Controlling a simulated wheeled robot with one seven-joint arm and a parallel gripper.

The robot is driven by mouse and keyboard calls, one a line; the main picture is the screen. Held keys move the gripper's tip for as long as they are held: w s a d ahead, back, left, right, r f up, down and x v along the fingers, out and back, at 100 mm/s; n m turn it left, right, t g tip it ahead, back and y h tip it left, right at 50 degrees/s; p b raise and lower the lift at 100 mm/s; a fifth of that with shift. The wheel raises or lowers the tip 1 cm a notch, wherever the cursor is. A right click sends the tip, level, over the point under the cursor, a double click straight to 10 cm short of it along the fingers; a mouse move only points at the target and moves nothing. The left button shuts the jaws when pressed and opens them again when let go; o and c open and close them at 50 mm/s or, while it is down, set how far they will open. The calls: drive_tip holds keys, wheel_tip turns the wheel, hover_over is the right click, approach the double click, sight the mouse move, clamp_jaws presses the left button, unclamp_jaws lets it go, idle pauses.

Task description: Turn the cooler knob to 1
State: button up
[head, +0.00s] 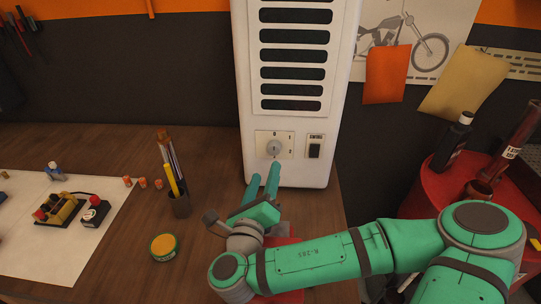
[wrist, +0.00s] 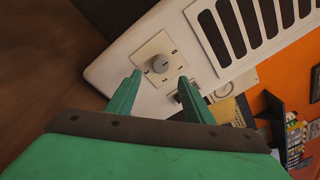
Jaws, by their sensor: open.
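The white cooler (head: 346,70) stands at the back of the wooden bench, with dark vent slots on its front. Its round grey knob (head: 274,147) sits on a cream plate with small marks around it. The knob also shows in the wrist view (wrist: 158,66), in front of the fingers. Which mark it points to is too small to tell. A dark rocker switch (head: 315,150) is right of the knob plate. My gripper (head: 263,177) is open and empty, just below and in front of the knob, apart from it. Its green fingers also show in the wrist view (wrist: 157,92).
A pen cup (head: 181,206) and a round green-rimmed tin (head: 163,246) stand left of my gripper. A white sheet (head: 60,248) with small items lies farther left. A red drum (head: 440,185) with bottles is at right.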

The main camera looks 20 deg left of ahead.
sight(274, 152)
drive_tip(key=w, duration=0.5)
drive_tip(key=w+a, duration=0.1)
drive_tip(key=w, duration=0.2)
drive_tip(key=shift+w, duration=0.2)
drive_tip(key=c, duration=1)
